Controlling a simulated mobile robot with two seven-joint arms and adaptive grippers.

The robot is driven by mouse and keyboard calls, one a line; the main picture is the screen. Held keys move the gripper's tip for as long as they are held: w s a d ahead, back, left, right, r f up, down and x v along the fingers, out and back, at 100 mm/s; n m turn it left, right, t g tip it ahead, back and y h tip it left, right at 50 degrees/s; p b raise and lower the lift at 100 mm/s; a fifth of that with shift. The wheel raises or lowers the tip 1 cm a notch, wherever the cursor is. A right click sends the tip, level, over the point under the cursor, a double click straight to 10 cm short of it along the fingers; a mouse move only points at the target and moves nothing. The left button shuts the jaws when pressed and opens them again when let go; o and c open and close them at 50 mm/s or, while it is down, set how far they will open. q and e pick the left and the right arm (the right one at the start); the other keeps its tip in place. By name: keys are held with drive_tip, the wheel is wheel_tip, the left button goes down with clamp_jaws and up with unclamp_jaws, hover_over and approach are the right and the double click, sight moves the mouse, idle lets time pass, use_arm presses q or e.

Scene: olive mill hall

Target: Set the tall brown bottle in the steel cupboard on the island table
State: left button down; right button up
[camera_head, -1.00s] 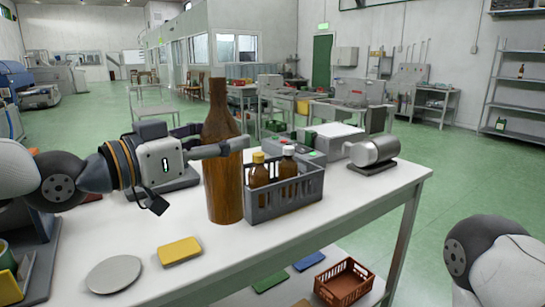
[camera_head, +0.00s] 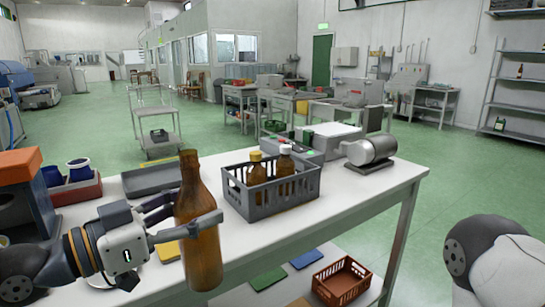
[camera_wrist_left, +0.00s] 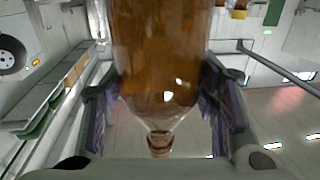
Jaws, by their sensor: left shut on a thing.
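The tall brown bottle (camera_head: 200,255) is nearly upright in front of me, over the near part of the white-topped table (camera_head: 325,205). My left gripper (camera_head: 188,222) is shut on its body, a finger on each side. In the left wrist view the bottle (camera_wrist_left: 162,60) fills the middle between the two fingers (camera_wrist_left: 160,105), its neck toward the bottom of the picture. I cannot tell whether its base touches the tabletop. I cannot make out a steel cupboard in these views. My right gripper is out of view.
A grey crate (camera_head: 272,207) with small brown bottles stands just right of the tall bottle. A yellow pad (camera_head: 168,250) lies partly hidden behind my gripper. A grey tray (camera_head: 150,180) and a steel cylinder (camera_head: 372,149) stand farther back. Bare tabletop shows right of the crate.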

use_arm(q)
drive_tip(key=s+a+f, duration=0.2)
drive_tip(key=s+f, duration=0.2)
drive_tip(key=f, duration=0.3)
drive_tip(key=s+a+f+m+g+h, duration=0.1)
drive_tip(key=s+a+f, duration=0.2)
drive_tip(key=f, duration=0.4)
drive_tip(key=shift+s+a+f+g, duration=0.3)
drive_tip(key=shift+s+f, duration=0.05)
drive_tip(key=shift+s, duration=0.3)
